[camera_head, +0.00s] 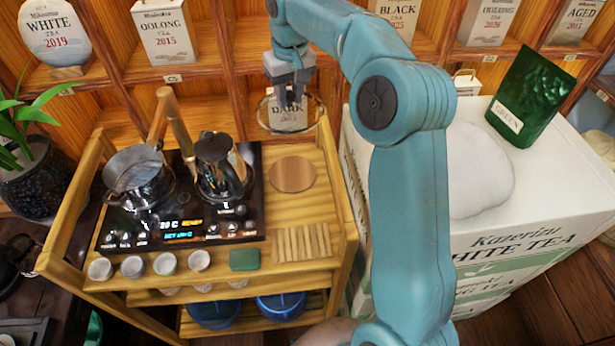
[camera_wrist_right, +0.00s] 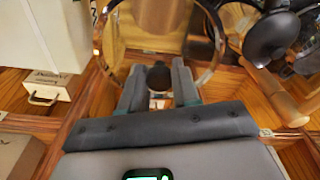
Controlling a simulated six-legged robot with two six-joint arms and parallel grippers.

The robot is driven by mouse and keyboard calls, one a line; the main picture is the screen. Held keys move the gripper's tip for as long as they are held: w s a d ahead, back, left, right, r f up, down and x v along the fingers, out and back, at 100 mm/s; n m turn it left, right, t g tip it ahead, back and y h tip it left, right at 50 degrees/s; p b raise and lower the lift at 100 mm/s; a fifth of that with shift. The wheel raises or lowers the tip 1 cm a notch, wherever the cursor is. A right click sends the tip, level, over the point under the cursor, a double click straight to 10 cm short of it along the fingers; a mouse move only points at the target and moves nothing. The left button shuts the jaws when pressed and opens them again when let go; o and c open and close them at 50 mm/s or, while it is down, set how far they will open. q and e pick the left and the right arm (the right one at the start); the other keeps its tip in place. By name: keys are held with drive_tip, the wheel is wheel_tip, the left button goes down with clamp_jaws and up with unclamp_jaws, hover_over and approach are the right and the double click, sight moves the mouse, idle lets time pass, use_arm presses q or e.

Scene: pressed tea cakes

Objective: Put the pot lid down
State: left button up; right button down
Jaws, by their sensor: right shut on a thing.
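My right gripper (camera_head: 287,92) comes down from above, behind the cart's right half. It is shut on the dark knob (camera_wrist_right: 158,77) of the pot lid, seen between the fingers in the right wrist view (camera_wrist_right: 158,90). The pot lid (camera_head: 321,113) is a clear glass disc with a thin rim, held roughly level in the air. A glass pot (camera_head: 138,190) with a wooden handle stands on the left of the black heating panel. A round wooden coaster (camera_head: 292,174) lies on the cart top, nearer than the lid. My left gripper is out of view.
A dark kettle (camera_head: 222,185) stands on the panel (camera_head: 180,225). A slatted wooden rest (camera_head: 303,243), a green block (camera_head: 244,260) and several small cups line the cart (camera_head: 325,205). Shelves with tea packages (camera_head: 166,35) stand behind. A white crate (camera_head: 500,245) stands at right.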

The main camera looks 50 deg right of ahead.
drive_tip(key=shift+s+f+b, duration=0.2)
drive_tip(key=shift+f+b, duration=0.1)
drive_tip(key=shift+f, duration=0.35)
drive_tip(key=shift+a+f, duration=0.15)
drive_tip(key=shift+f, duration=0.1)
drive_tip(key=f, duration=0.5)
drive_tip(key=f+b, duration=0.1)
drive_tip(key=f, duration=0.9)
drive_tip(key=shift+w+f+b, duration=0.2)
drive_tip(key=shift+w+b, duration=0.1)
drive_tip(key=shift+b, duration=0.1)
drive_tip(key=shift+f, duration=0.25)
wheel_tip(320, 180, down, 4)
drive_tip(key=shift+f, duration=0.1)
drive_tip(key=shift+s+a, duration=0.1)
drive_tip(key=shift+f, duration=0.1)
drive_tip(key=c, duration=0.8)
unclamp_jaws()
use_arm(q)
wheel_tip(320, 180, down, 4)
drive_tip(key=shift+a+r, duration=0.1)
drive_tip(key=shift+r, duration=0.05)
